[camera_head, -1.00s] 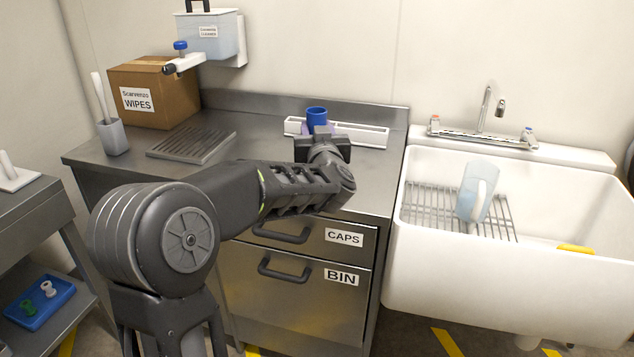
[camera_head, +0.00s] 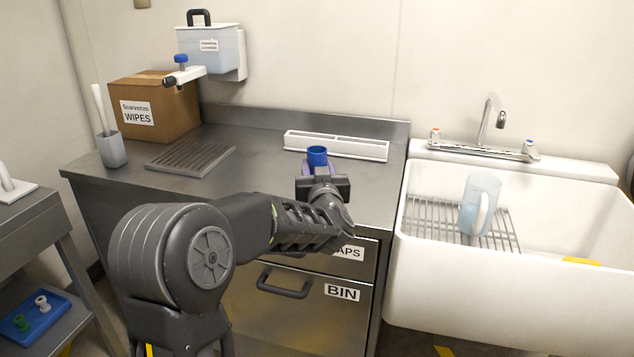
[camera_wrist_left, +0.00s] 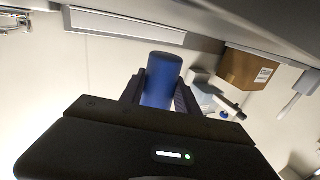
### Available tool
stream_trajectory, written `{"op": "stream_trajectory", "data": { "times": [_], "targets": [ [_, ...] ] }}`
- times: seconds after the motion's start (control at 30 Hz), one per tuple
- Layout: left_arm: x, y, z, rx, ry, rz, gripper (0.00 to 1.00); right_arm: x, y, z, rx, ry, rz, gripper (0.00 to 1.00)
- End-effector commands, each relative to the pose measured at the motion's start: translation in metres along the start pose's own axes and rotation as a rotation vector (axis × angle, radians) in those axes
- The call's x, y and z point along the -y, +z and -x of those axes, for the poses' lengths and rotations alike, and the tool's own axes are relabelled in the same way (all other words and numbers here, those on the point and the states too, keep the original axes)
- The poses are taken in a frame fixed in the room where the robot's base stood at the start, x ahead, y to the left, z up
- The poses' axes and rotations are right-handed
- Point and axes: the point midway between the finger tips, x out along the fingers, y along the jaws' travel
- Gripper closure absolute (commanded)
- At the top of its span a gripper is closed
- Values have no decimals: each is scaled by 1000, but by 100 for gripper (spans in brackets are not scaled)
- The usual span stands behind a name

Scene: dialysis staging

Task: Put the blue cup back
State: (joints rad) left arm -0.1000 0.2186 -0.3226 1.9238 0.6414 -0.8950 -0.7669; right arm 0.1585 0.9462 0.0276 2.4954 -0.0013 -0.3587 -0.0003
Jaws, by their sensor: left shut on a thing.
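The blue cup (camera_head: 317,155) is held by my left gripper (camera_head: 318,168) in the head view, over the steel counter and in front of the white divided tray (camera_head: 337,146). In the left wrist view the cup (camera_wrist_left: 162,80) sits between the two fingers of my left gripper (camera_wrist_left: 160,92), which is shut on it. The white tray also shows in the wrist view (camera_wrist_left: 125,27). Its compartments look empty from the head view. I cannot tell the exact height of the cup above the counter. My right gripper is not in view.
A grooved steel drain plate (camera_head: 190,158), a wipes box (camera_head: 154,106) and a grey holder (camera_head: 111,150) stand on the counter's left. A wall dispenser (camera_head: 210,48) hangs above. A sink (camera_head: 480,300) with a jug (camera_head: 479,204) is at right. The counter's middle is free.

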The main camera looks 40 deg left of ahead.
Motion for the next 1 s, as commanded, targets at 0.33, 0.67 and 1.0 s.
{"op": "stream_trajectory", "data": {
  "times": [0.33, 0.67, 1.0],
  "targets": [
    [0, 33, 0, 0, 0, -2, 100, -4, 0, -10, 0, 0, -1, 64],
    [-1, 37, 0, 0, 0, -1, 60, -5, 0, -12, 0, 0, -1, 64],
    [-1, 36, 0, 0, 0, -1, 41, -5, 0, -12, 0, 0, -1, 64]
  ]
}}
